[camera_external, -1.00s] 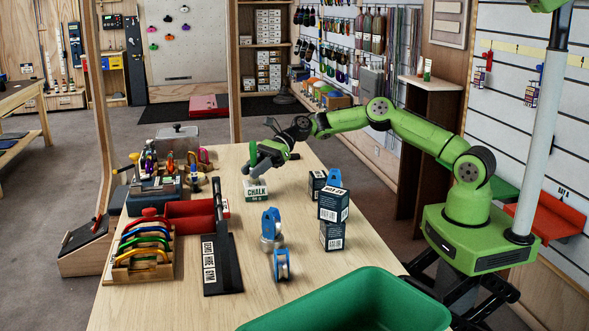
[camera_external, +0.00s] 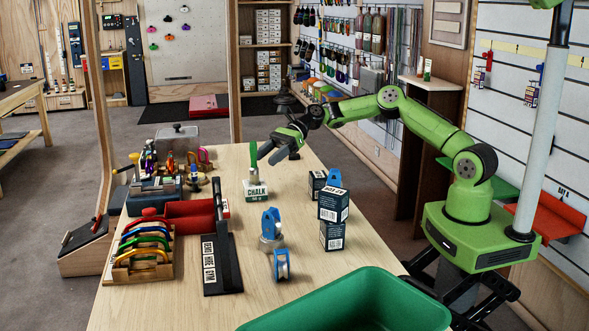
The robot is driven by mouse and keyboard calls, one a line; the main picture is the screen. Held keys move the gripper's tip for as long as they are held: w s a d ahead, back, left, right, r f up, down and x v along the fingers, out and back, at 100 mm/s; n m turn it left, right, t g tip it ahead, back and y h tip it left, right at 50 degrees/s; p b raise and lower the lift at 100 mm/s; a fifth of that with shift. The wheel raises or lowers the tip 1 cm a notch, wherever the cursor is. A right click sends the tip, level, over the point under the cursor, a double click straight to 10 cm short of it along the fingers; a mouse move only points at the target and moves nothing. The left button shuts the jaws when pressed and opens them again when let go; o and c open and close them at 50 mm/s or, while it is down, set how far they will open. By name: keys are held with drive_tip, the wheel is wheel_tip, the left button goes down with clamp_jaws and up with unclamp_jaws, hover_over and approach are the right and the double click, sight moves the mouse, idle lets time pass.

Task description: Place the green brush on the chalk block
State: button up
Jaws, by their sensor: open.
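The chalk block (camera_external: 256,190) is a pale block with a "CHALK" label on the wooden table (camera_external: 200,309). The green brush (camera_external: 253,156) stands upright at the top of the block, its green handle pointing up. It appears to rest on the block. My gripper (camera_external: 267,157) is open, its fingers pointing down and left, just right of the brush handle and above the block. It seems apart from the brush, though the exact gap is hard to tell.
Dark boxes (camera_external: 333,205) stand right of the block, with blue-and-grey pulleys (camera_external: 271,229) in front. A black sign stand (camera_external: 222,262), a red tray (camera_external: 190,214) and a carabiner rack (camera_external: 143,258) are at left. A green bin (camera_external: 350,305) is in front.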

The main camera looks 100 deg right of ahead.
drive_tip(key=v, duration=0.5)
drive_tip(key=shift+s+d+r+p, duration=0.15)
drive_tip(key=shift+s+p, duration=0.15)
drive_tip(key=shift+s, duration=0.05)
drive_tip(key=s+a+r+n+g+h+p, duration=0.1)
drive_tip(key=s+a+r+n+g+p, duration=0.15)
drive_tip(key=a+n, duration=0.35)
drive_tip(key=s+a+r+n+g+h+p, duration=0.1)
drive_tip(key=s+a+r+n+g+p, duration=0.2)
drive_tip(key=a, duration=0.5)
drive_tip(key=s+a+r+n+g+h+p, duration=0.1)
drive_tip(key=a+r+n+g+p, duration=0.1)
drive_tip(key=a+r+n, duration=0.4)
drive_tip(key=s+a+r+n+h+p, duration=0.2)
drive_tip(key=s+a+r+n+p, duration=0.3)
drive_tip(key=s, duration=0.6)
drive_tip(key=s+a+r+n+h+p, duration=0.1)
drive_tip(key=s+r+n+h+p, duration=0.2)
drive_tip(key=s+r+n, duration=0.6)
drive_tip(key=s+f+t+p, duration=0.2)
drive_tip(key=s, duration=0.6)
drive_tip(key=shift+n+g+y, duration=0.25)
drive_tip(key=shift+n+y, duration=0.15)
drive_tip(key=shift+n, duration=0.1)
drive_tip(key=f+b, duration=0.4)
drive_tip(key=shift+d+f+b, duration=0.3)
drive_tip(key=shift+b, duration=0.1)
